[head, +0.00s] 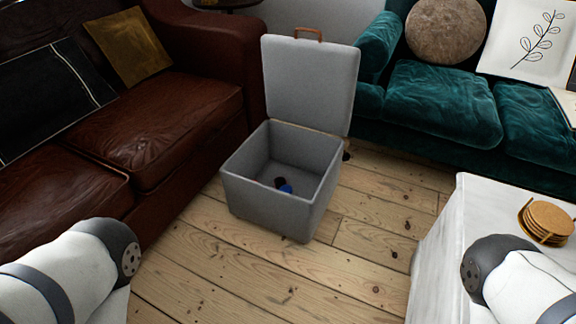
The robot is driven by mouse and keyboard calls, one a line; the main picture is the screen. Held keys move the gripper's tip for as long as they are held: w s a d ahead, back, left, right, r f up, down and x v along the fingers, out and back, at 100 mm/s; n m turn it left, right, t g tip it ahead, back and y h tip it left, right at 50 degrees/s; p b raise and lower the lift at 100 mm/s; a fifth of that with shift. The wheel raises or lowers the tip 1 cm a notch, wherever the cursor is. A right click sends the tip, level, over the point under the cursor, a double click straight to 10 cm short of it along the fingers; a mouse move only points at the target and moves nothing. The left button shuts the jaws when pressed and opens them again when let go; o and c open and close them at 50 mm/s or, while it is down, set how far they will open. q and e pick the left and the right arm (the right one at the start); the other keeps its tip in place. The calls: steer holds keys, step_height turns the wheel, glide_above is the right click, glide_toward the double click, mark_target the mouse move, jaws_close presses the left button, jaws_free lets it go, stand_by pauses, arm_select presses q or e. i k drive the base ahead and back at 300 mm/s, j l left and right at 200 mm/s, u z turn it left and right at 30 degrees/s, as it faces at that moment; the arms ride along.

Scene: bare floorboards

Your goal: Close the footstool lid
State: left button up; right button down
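A grey footstool (268,203) stands on the floorboards in the middle of the head view. Its lid (310,82) is open and stands upright at the back of the box, leaning slightly back. A brown handle (308,34) is on the lid's top edge. Inside the box lie a small blue thing (286,188) and a small dark thing beside it. Parts of my two arms show at the lower left and lower right, apart from the footstool. Neither gripper is in the picture.
A brown leather sofa (160,130) stands close on the left, and a green velvet sofa (440,105) behind on the right. A white table (470,215) with stacked coasters (546,220) is at the right. Floorboards (270,275) in front of the footstool are clear.

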mark_target(308, 84)
steer(key=i+j+u, duration=0.1)
steer(key=i+j, duration=0.15)
steer(key=i, duration=0.25)
steer(key=i+j, duration=0.2)
steer(key=i, duration=0.3)
steer(key=i+j+u, duration=0.15)
steer(key=i, duration=0.35)
